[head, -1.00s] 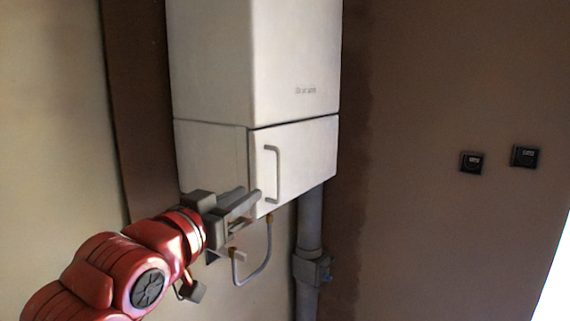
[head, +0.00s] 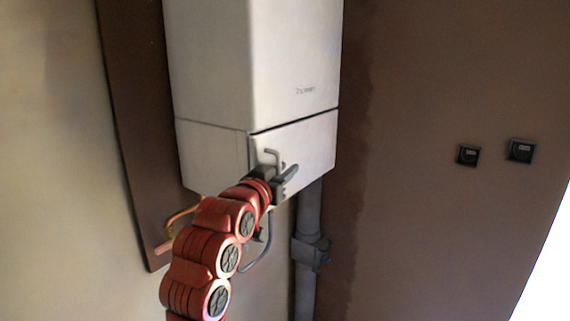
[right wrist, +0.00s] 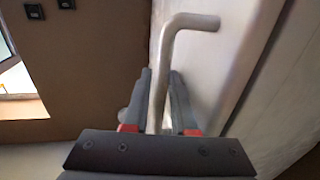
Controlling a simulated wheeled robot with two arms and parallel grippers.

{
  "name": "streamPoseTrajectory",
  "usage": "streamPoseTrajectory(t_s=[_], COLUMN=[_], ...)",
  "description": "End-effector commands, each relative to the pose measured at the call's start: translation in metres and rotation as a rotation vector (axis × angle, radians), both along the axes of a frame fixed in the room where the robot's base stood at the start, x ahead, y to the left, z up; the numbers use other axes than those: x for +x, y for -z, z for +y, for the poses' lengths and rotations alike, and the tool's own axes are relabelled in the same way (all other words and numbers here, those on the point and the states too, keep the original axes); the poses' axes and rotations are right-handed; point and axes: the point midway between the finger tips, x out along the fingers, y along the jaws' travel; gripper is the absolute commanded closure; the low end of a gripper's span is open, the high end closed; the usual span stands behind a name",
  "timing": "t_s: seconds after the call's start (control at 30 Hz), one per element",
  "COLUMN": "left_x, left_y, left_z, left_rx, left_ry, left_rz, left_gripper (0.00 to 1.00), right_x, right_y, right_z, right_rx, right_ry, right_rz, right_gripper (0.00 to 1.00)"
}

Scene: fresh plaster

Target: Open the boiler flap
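The white boiler (head: 250,60) hangs on the wall in the head view. Its lower front flap (head: 318,150) is closed and has a grey bar handle (head: 272,153). My right gripper (head: 279,174) is at the lower part of this handle. In the right wrist view the handle (right wrist: 163,60) runs between the two fingers of the gripper (right wrist: 160,80), with one finger on each side. The fingers look apart, close around the bar; firm contact does not show. The lower end of the handle is hidden by the gripper. My left gripper is out of view.
A grey pipe (head: 308,215) runs down below the boiler, with a curved thin hose and a copper pipe (head: 180,217) beside my arm. Two black wall sockets (head: 520,150) are on the brown wall at right. The space before that wall is clear.

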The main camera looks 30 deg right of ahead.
Motion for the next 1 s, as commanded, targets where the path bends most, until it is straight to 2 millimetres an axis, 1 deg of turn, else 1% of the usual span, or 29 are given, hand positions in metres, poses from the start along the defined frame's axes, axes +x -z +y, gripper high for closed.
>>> streamPoseTrajectory(t_s=[0.27,0.3,0.43,1.0], left_x=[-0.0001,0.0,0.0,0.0], left_y=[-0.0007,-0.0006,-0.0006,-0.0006], left_z=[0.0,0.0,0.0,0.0], left_rx=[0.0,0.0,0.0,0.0], left_ry=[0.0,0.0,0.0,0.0], left_rz=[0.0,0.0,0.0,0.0], left_gripper=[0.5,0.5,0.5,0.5], right_x=[0.0012,0.0013,0.0012,0.0012], right_y=[0.0005,0.0006,0.0007,0.0007], right_z=[-0.0016,-0.0016,-0.0015,-0.0014], right_rx=[0.0,0.001,0.001,0.001], right_ry=[-0.001,-0.001,-0.001,-0.001], right_rz=[0.0,0.001,0.001,0.001], right_gripper=[0.75,0.77,1.0,1.0])
